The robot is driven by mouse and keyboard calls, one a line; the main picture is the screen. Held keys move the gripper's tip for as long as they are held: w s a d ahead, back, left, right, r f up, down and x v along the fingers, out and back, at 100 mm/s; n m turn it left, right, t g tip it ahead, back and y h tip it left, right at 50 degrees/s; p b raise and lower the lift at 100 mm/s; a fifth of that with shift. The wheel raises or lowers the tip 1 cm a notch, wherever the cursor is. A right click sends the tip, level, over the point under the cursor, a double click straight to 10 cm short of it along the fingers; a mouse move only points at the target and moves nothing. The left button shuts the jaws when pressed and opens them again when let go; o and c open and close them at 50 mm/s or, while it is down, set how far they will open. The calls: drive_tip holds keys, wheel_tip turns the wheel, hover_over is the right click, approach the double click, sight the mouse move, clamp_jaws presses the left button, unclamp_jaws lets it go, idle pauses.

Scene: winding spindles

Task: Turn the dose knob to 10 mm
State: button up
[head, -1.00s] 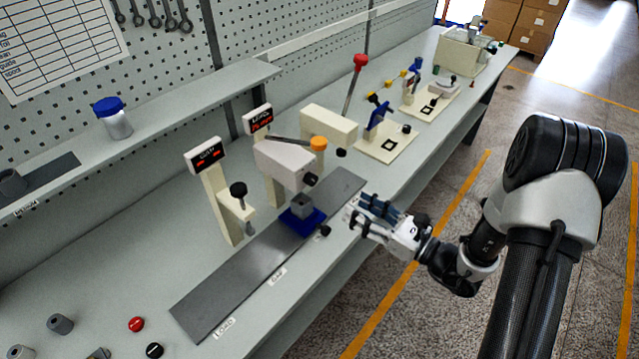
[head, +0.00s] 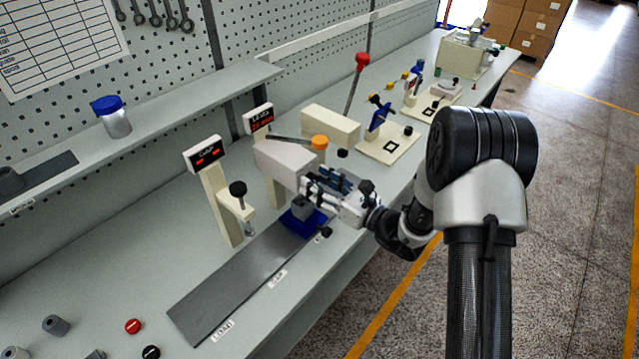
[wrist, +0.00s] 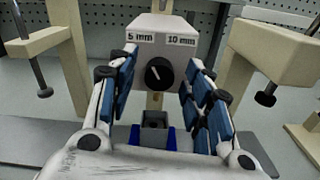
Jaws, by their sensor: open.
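The dose knob (wrist: 159,73) is a round black knob on the front of a light grey dispenser head (wrist: 161,25), seen in the wrist view. A label (wrist: 132,37) reading 5 mm is above it on the left and a label (wrist: 181,40) reading 10 mm is above it on the right. A white mark on the knob points up and left, towards the 5 mm side. My gripper (wrist: 160,82) is open, its blue-padded fingers on either side of the knob. In the head view, my gripper (head: 318,180) hides the knob.
A grey block in a blue holder (head: 301,222) sits on the dark rail (head: 235,280) below the dispenser head. A post with a black-knobbed clamp (head: 238,190) stands to the left. Several small parts lie at the front left.

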drive_tip(key=shift+c, duration=0.2)
drive_tip(key=c, duration=1)
drive_tip(key=shift+m+p, duration=0.3)
drive_tip(key=m+p, duration=0.3)
drive_tip(key=m, duration=0.2)
drive_tip(key=shift+m, duration=0.3)
drive_tip(key=m+p, duration=0.3)
drive_tip(key=m, duration=0.2)
drive_tip(key=shift+m, duration=0.3)
drive_tip(key=shift+f, duration=0.1)
drive_tip(key=o, duration=1)
